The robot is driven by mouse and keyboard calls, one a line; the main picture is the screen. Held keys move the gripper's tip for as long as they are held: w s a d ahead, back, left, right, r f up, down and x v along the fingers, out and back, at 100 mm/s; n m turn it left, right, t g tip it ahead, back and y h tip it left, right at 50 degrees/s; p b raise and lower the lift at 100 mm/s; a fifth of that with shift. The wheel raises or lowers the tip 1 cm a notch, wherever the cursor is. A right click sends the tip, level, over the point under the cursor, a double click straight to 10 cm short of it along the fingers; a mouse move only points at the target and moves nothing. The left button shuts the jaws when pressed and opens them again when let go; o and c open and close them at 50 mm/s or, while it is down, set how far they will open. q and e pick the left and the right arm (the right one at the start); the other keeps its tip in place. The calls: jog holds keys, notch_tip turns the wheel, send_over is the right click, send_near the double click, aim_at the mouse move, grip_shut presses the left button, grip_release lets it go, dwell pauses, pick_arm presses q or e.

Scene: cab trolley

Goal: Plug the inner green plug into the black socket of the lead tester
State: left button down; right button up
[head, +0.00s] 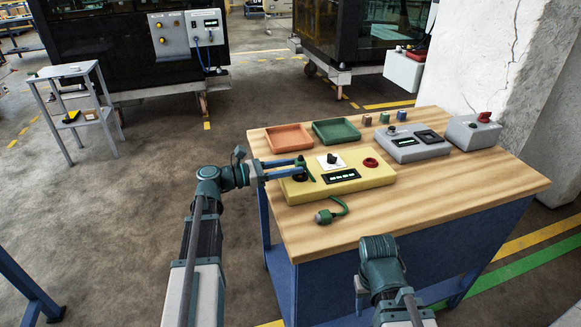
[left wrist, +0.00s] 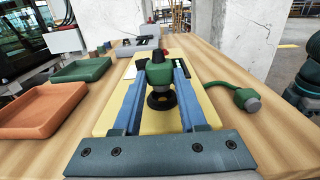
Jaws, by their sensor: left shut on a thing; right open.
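The yellow lead tester (head: 345,184) lies near the left front of the wooden table. Its black socket (head: 299,177) is at its left end and a red socket (head: 370,162) at its right. My left gripper (head: 302,169) is shut on a green plug (left wrist: 157,70), at the tester's left end. In the left wrist view the plug stands between the blue fingers, right by the black socket ring (left wrist: 161,101); whether its tip is inside is hidden. A second green plug (head: 324,217) with a green lead lies on the table in front of the tester.
An orange tray (head: 288,138) and a green tray (head: 336,131) stand behind the tester. Several small blocks, a grey instrument (head: 413,149) and a grey box with a red knob (head: 471,133) are at the back right. The table's front right is clear.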

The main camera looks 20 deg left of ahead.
pick_arm(q)
jog(key=shift+f+b, duration=0.9)
jog(key=shift+f, duration=0.05)
jog(key=shift+c, duration=1.9)
grip_release()
jog(key=shift+s+a, duration=0.1)
jog(key=v, duration=1.3)
jog(key=shift+s+a, duration=0.2)
jog(key=shift+a, duration=0.05)
